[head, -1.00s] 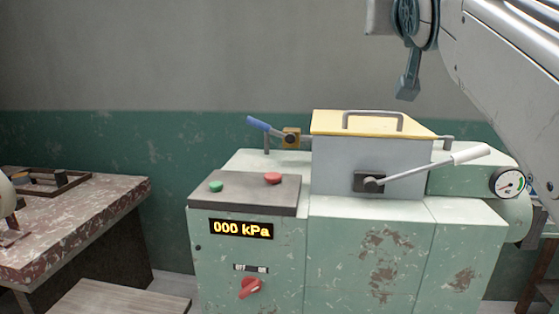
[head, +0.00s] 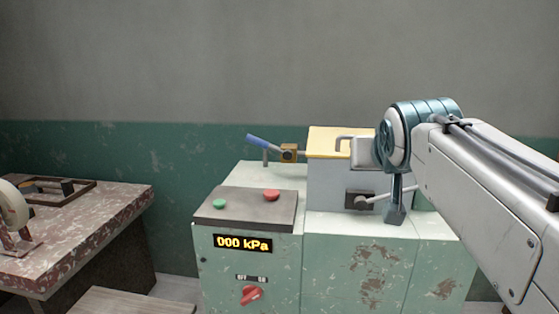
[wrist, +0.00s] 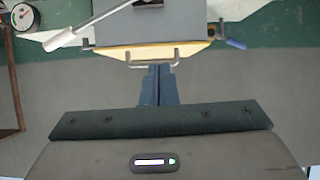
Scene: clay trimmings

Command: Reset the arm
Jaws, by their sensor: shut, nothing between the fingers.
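My gripper (head: 396,214) hangs at the end of my arm on the right in the head view, pointing down in front of the machine's grey box. In the wrist view its fingers (wrist: 159,88) are together with nothing between them. The green machine (head: 372,262) stands in the middle of the head view. Its grey box has a closed yellow lid (head: 328,141) with a metal handle. My arm hides the right part of the lid, most of the white-handled lever (head: 374,200) and the gauge, which shows in the wrist view (wrist: 22,17).
The display (head: 243,243) reads 000 kPa, above a red knob (head: 250,294). Green (head: 220,203) and red (head: 271,195) buttons sit on the dark panel. A blue-handled valve (head: 288,152) is behind. A worn table (head: 100,225) stands left, with a low wooden surface (head: 135,301) near it.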

